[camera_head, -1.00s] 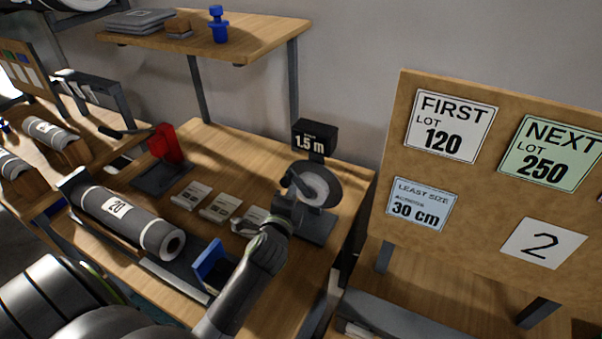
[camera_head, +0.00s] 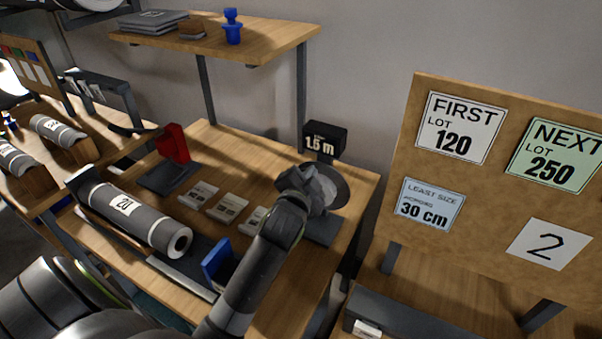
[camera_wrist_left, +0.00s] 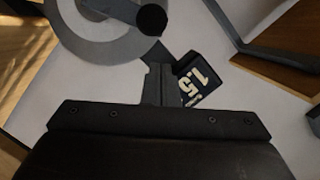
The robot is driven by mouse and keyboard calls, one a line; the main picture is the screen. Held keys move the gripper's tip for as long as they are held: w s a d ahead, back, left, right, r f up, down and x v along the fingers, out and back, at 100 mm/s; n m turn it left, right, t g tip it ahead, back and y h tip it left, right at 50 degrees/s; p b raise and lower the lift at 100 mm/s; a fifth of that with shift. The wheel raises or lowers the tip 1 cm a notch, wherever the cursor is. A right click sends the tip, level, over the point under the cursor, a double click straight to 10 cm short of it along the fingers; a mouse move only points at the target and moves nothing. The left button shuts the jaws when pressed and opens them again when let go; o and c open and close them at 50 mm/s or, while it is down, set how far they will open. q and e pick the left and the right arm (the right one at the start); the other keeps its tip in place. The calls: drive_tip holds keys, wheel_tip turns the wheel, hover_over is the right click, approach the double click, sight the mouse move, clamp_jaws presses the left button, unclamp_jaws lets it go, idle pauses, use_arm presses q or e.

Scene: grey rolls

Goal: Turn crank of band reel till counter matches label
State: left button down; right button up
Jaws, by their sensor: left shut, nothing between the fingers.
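The band reel (camera_head: 337,188) stands at the back right of the bench, partly hidden by my left arm. Its black counter (camera_head: 325,138) reads about 1.5 m; it also shows tilted in the left wrist view (camera_wrist_left: 199,80). In that view the reel's pale disc (camera_wrist_left: 85,22) and the crank's dark round knob (camera_wrist_left: 152,19) lie just beyond the fingertips. My left gripper (camera_wrist_left: 158,72) is shut and empty, close to the knob; I cannot tell if it touches. In the head view it (camera_head: 312,182) is in front of the reel. My right gripper is out of view.
A grey roll (camera_head: 140,220) labelled 20 lies front left. Small label cards (camera_head: 227,207), a red device (camera_head: 174,143) and a blue block (camera_head: 216,258) stand on the bench. A sign board (camera_head: 480,215) with cards reading 120, 250, 30 cm and 2 is at the right.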

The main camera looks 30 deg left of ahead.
use_arm(q)
drive_tip(key=w+a+f+p, duration=0.1)
drive_tip(key=w+a+f, duration=0.1)
drive_tip(key=shift+a+f, duration=0.3)
drive_tip(key=shift+s+a+f, duration=0.1)
drive_tip(key=shift+a+f, duration=0.1)
drive_tip(key=shift+a, duration=0.2)
drive_tip(key=shift+d+f, duration=0.1)
drive_tip(key=shift+a+n+p, duration=0.4)
drive_tip(key=shift+p, duration=0.05)
drive_tip(key=shift+a+f, duration=0.15)
drive_tip(key=shift+a, duration=0.1)
drive_tip(key=shift+a+f, duration=0.2)
drive_tip(key=shift+a, duration=0.05)
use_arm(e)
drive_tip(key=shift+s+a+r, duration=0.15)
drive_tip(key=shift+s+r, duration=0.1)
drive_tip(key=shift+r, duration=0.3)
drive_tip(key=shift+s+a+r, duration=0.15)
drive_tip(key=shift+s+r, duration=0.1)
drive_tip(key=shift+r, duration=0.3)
use_arm(q)
drive_tip(key=shift+d, duration=0.1)
